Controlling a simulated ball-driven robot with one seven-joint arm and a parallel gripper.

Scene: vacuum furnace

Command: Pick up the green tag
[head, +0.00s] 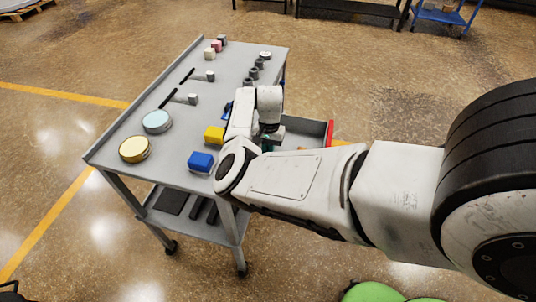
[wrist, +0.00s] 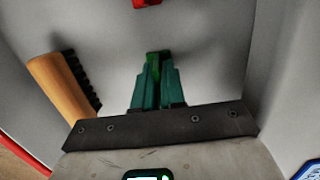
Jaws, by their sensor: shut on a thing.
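The green tag (wrist: 154,60) shows in the wrist view as a small, brighter green piece between the fingertips. My gripper (wrist: 153,72) has dark teal fingers, closed together on it. The gripper points into a grey-walled tray; whether the tag still touches the tray floor I cannot tell. In the head view my arm reaches over the right side of the cart, and only a teal bit of my gripper (head: 267,147) shows beside the grey tray (head: 304,127). The tag is hidden there by my arm.
In the wrist view a wooden brush (wrist: 58,88) lies left of the fingers and a red piece (wrist: 147,3) lies ahead. On the grey cart (head: 122,122) are a yellow block (head: 214,134), a blue block (head: 200,161), a gold tin (head: 135,149) and a pale blue tin (head: 156,122).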

